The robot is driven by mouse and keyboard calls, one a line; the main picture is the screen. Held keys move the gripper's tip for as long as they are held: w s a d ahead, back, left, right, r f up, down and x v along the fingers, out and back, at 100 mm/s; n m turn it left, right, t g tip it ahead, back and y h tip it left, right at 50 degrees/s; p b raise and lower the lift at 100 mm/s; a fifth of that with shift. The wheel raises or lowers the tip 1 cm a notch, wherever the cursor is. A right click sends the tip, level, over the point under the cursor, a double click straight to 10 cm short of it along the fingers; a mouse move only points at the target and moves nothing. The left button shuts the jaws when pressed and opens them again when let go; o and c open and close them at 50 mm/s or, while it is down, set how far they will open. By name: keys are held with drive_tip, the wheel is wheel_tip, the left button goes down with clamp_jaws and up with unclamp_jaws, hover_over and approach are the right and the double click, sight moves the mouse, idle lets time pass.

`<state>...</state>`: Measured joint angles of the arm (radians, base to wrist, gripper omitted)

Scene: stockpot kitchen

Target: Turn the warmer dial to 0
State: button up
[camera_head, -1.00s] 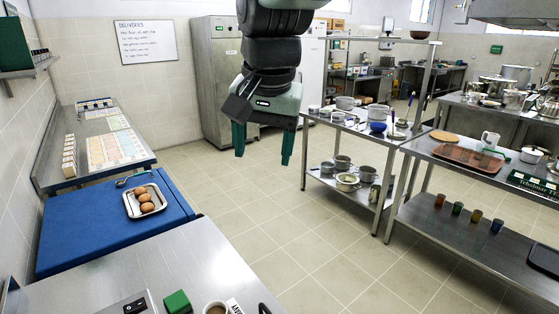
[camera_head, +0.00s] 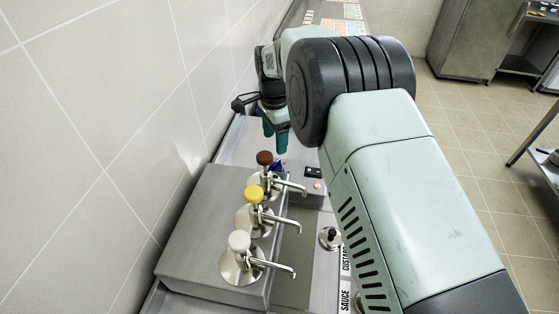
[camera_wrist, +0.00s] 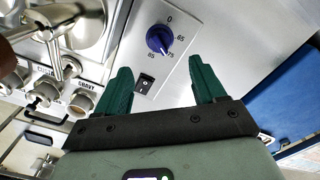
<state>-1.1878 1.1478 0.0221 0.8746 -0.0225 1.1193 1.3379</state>
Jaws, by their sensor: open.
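The warmer dial (camera_wrist: 158,39) is a round purple-blue knob on a steel panel, seen near the top middle of the wrist view. Marks 0, 65, 75 and 85 surround it, with 0 above it. Its white pointer line points down-right, at about 75. In the head view a small blue part of the dial (camera_head: 278,166) shows beyond the brown-topped pump. My gripper (camera_wrist: 159,63) is open and empty, with its two green fingers apart and the dial showing beyond the gap between them. In the head view my gripper (camera_head: 276,134) points down above the panel, partly hidden by my arm.
A black rocker switch (camera_wrist: 145,84) sits beside the dial. A steel box with brown (camera_head: 264,158), yellow (camera_head: 253,194) and white (camera_head: 239,240) topped pumps stands close by, against the tiled wall. Labelled sauce lids lie right of it. A blue surface (camera_wrist: 295,125) lies at the wrist view's right.

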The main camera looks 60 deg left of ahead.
sight(276, 163)
wheel_tip(276, 163, down, 10)
drive_tip(key=shift+f, duration=0.15)
drive_tip(key=shift+c, duration=0.2)
drive_tip(key=c, duration=1)
drive_tip(key=shift+c, duration=0.2)
